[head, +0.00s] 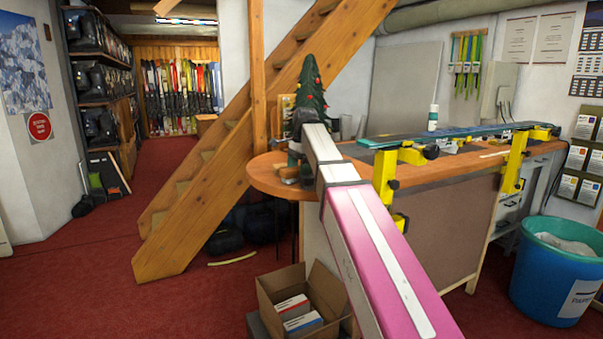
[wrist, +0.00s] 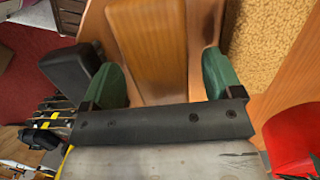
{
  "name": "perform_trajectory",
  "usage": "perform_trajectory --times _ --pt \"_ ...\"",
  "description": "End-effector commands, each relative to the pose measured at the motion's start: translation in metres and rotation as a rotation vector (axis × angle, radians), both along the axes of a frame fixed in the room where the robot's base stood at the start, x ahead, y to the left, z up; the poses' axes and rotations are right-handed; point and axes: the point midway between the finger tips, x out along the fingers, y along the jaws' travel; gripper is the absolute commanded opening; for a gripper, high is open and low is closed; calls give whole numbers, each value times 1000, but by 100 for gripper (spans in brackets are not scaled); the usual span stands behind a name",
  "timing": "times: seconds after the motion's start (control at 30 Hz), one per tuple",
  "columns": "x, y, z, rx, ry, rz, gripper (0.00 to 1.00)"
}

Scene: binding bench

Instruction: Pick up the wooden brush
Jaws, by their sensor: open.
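The wooden brush appears to be the brown wooden block (wrist: 146,45) in the middle of the wrist view. My gripper (wrist: 160,80) is open, with one green fingertip to the left of the block and one to the right. The block lies between the fingers in the picture; a gap shows on the right side, and I cannot tell about contact. Its lower end is hidden behind the dark gripper bar. In the head view my arm reaches to the rounded left end of the wooden bench (head: 262,177), where it hides much of what lies there.
A black object (wrist: 72,70) sits beside the left finger. A red object (wrist: 300,135) is at the lower right of the wrist view. A small decorated tree (head: 311,92) stands behind my gripper. Yellow clamps (head: 385,170) hold a ski on the bench; a blue bin (head: 550,270) stands right.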

Motion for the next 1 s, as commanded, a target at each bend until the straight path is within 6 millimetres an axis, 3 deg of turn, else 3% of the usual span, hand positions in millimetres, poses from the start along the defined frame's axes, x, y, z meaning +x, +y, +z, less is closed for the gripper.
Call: perform_trajectory --times 0.27,0.47,0.83,1.0 --pt "-5 3 -7 0 -1 -1 85" --pt "-5 3 -7 0 -1 0 29" --pt "-5 3 -5 0 -1 0 29" --pt "-4 3 8 1 -2 0 29"
